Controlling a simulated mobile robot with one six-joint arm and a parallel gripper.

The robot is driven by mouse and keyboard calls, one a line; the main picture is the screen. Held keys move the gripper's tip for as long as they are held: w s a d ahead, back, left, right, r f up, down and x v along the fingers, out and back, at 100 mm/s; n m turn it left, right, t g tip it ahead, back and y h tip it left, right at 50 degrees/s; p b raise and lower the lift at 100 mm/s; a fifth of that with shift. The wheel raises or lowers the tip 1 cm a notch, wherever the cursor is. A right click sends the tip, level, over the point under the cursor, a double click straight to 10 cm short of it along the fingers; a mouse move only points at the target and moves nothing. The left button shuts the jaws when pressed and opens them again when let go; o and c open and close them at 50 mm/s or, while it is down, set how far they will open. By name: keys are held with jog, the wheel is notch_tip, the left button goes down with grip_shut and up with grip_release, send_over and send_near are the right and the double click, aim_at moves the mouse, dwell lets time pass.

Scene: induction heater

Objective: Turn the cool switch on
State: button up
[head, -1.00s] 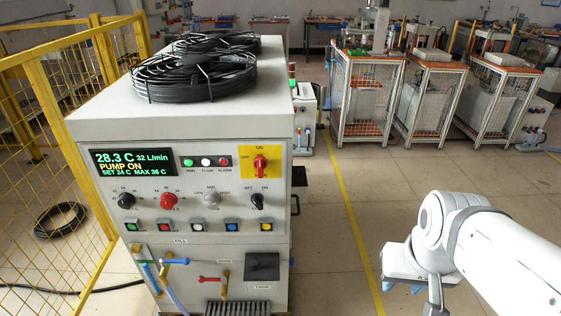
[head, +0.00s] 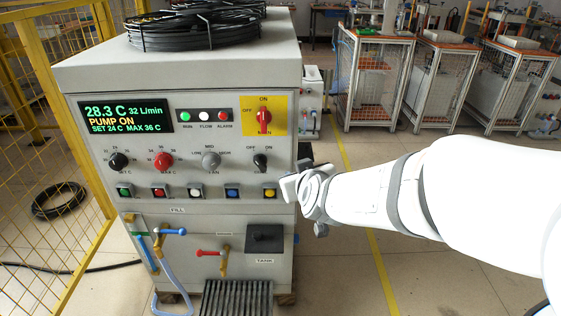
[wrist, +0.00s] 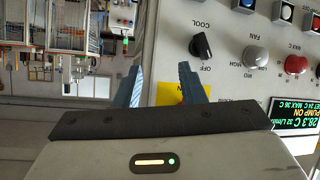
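The cool switch (head: 260,162) is a black knob at the right of the heater's front panel, between OFF and ON marks. It also shows in the wrist view (wrist: 202,46), upside down beside its COOL label, and its handle looks turned toward OFF. My gripper (head: 291,187) is at the panel's right edge, right of the switch and slightly lower. In the wrist view my gripper (wrist: 160,82) has its two blue fingers apart with nothing between them. The switch lies beyond the right finger, apart from it.
The yellow button (head: 270,193) sits just below the switch, close to my gripper. The grey fan knob (head: 211,160) is to its left, and the red main switch (head: 264,121) on a yellow plate is above. Floor right of the cabinet is free.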

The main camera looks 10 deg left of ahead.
aim_at(259, 165)
jog(key=a+f+n+t+b, duration=0.2)
jog(key=a+f+t+b, duration=0.35)
jog(key=a, duration=0.55)
jog(key=shift+h, duration=0.4)
jog(key=b+x, duration=0.1)
jog(key=x, duration=0.6)
jog(key=shift+w+f, duration=0.1)
jog(key=shift+w, duration=0.25)
